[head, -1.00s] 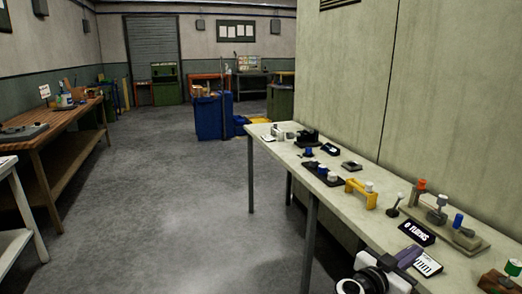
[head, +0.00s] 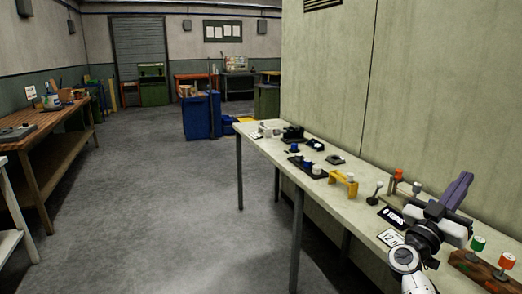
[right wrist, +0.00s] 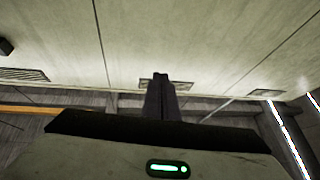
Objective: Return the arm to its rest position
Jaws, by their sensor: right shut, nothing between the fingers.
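My right arm comes in at the lower right of the head view, over the near part of the long pale table (head: 328,196). My right gripper (head: 463,182) has purple fingers that point up and to the right, with the wall behind them. The fingers are shut together with nothing between them. In the right wrist view the shut fingers (right wrist: 160,92) stand out dark against the pale wall and overhead vents. The arm hides part of the table and some items there. My left arm and gripper are not in view.
The table holds a yellow bracket (head: 344,184), a black lever (head: 374,191), a brown block with green and orange knobs (head: 485,268) and several other small fixtures. A wooden bench (head: 40,135) stands left. A blue bin (head: 201,116) stands farther back. The floor between is clear.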

